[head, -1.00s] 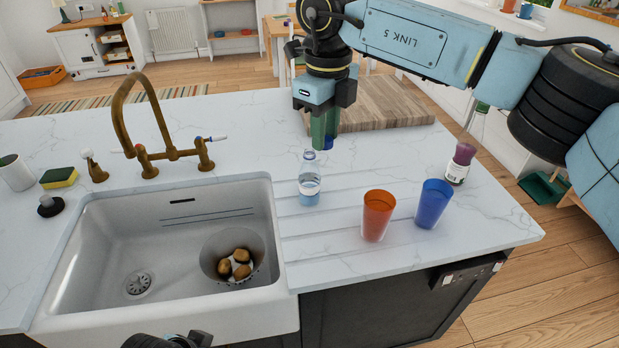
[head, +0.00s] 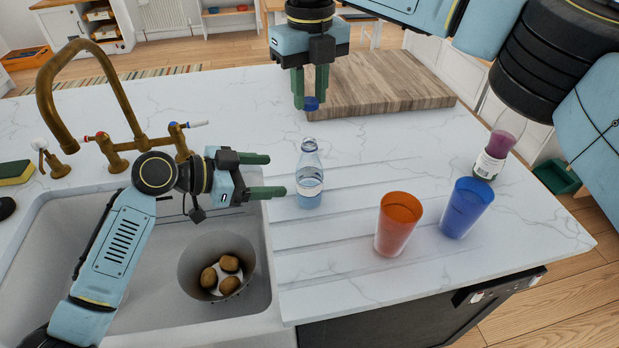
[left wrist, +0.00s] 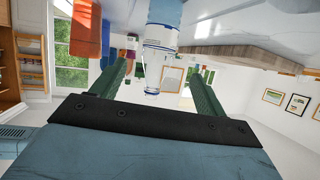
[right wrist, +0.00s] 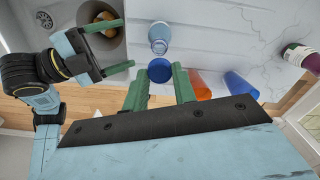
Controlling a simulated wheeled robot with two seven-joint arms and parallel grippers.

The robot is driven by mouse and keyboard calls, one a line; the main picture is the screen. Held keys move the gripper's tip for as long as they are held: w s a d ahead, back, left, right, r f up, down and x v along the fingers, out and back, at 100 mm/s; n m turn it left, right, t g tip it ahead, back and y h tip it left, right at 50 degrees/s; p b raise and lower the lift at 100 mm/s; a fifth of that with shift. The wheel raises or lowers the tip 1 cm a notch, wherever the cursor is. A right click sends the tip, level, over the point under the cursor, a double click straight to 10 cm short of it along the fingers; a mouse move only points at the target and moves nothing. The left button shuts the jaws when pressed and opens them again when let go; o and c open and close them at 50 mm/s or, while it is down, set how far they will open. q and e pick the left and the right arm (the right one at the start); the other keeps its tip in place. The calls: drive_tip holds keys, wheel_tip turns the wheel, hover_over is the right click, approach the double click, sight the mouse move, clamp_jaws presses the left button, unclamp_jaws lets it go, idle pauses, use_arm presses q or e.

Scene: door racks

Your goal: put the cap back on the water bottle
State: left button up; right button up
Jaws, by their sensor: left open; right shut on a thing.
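The clear water bottle (head: 310,178) stands upright and uncapped on the counter, right of the sink. It also shows between the fingers in the left wrist view (left wrist: 160,45) and beyond the cap in the right wrist view (right wrist: 160,36). My left gripper (head: 275,176) is open, level, just left of the bottle, its fingers pointing at it. My right gripper (head: 309,92) points down behind and above the bottle, shut on the blue cap (head: 311,103). The cap also shows between the fingertips in the right wrist view (right wrist: 160,71).
An orange cup (head: 398,225) and a blue cup (head: 466,208) stand right of the bottle. A wooden board (head: 385,88) lies behind. The sink (head: 120,318) holds a pot (head: 190,272) of brown items. A brass faucet (head: 100,80) rises behind it.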

sight(316, 175)
idle(0.3)
use_arm(q)
drive_tip(key=x, duration=1.2)
drive_tip(key=shift+r, duration=0.1)
drive_tip(key=shift+c, duration=0.4)
drive_tip(key=c, duration=1.4)
